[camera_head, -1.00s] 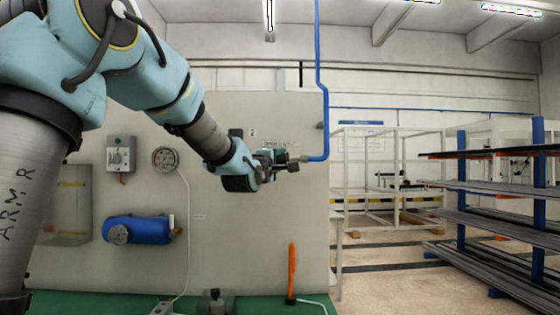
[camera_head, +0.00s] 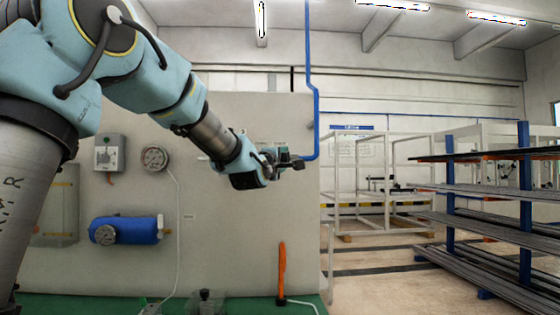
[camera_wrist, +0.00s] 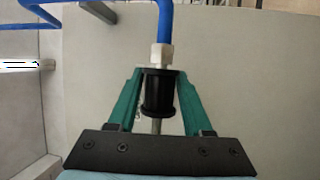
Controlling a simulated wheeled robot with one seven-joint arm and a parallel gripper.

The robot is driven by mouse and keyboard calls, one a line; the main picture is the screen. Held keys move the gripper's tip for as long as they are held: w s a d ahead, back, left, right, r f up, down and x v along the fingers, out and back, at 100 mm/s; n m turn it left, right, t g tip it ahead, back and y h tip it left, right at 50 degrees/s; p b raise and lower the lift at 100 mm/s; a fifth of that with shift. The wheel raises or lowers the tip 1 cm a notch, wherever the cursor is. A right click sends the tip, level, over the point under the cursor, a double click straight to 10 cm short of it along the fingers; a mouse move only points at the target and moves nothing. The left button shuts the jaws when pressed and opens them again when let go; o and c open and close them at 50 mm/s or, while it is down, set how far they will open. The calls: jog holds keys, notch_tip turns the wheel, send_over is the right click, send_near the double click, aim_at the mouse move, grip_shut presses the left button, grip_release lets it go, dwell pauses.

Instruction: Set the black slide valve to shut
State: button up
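In the head view my gripper (camera_head: 281,160) is at the lower end of the blue pipe (camera_head: 316,110), with the valve too small to make out clearly.
A grey panel (camera_head: 230,235) carries a gauge (camera_head: 154,158), a grey box (camera_head: 109,153) and a blue cylinder (camera_head: 135,230). An orange upright handle (camera_head: 282,270) stands on the green bench (camera_head: 250,302). A stock rack (camera_head: 447,185) is at the right, with open floor before it.

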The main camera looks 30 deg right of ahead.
jog(key=shift+o, duration=1.4)
jog(key=b+v, duration=0.3)
jog(key=v, duration=0.7)
jog(key=shift+s+a, duration=0.25)
jog(key=shift+a, duration=0.05)
jog(key=shift+f, duration=0.1)
